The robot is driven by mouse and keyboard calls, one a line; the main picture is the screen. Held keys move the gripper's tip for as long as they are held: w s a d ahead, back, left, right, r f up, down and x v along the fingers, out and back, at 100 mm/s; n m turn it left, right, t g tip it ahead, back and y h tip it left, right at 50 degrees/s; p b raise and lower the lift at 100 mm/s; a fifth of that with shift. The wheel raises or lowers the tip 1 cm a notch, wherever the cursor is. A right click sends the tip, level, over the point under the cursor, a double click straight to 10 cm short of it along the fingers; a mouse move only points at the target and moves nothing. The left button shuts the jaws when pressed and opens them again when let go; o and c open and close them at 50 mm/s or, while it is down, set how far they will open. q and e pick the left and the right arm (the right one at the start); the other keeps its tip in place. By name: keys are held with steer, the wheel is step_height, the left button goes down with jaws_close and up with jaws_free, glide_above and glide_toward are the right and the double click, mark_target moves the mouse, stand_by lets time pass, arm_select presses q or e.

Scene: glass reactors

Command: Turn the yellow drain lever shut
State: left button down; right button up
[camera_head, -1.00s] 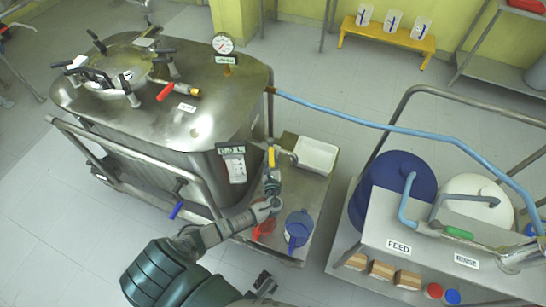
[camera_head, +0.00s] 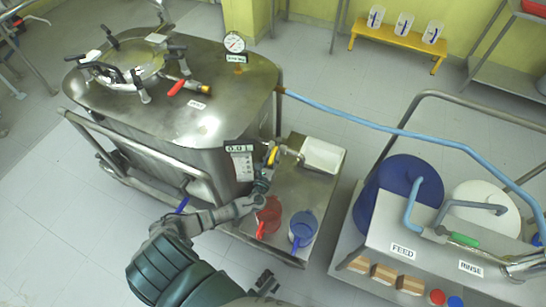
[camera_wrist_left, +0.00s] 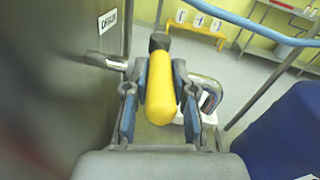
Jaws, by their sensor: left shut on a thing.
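The yellow drain lever (camera_head: 272,156) is on the drain valve at the lower right of the steel reactor (camera_head: 178,125). My left gripper (camera_head: 264,176) reaches it from below in the head view. In the left wrist view, the lever's yellow handle (camera_wrist_left: 161,92) lies between the two blue-padded fingers of the left gripper (camera_wrist_left: 146,105), which is shut on it. The handle's rounded end faces the camera and its dark base is at the far end. A metal pipe (camera_wrist_left: 105,61) sticks out of the reactor wall to the left. My right gripper is not in view.
A red jug (camera_head: 268,216) and a blue jug (camera_head: 302,228) stand on the low shelf close to my left wrist. A white container (camera_head: 322,155) is right of the valve. The feed and rinse cart (camera_head: 432,243) stands farther right. A blue hose (camera_head: 370,124) runs across.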

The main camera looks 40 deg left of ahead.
arm_select(q)
steer(key=c, duration=1)
jaws_free()
steer(key=shift+w+a+r, duration=0.1)
steer(key=shift+a+r, duration=0.05)
steer(key=shift+a, duration=0.05)
steer(key=shift+o, duration=0.3)
steer(key=v, duration=1.2)
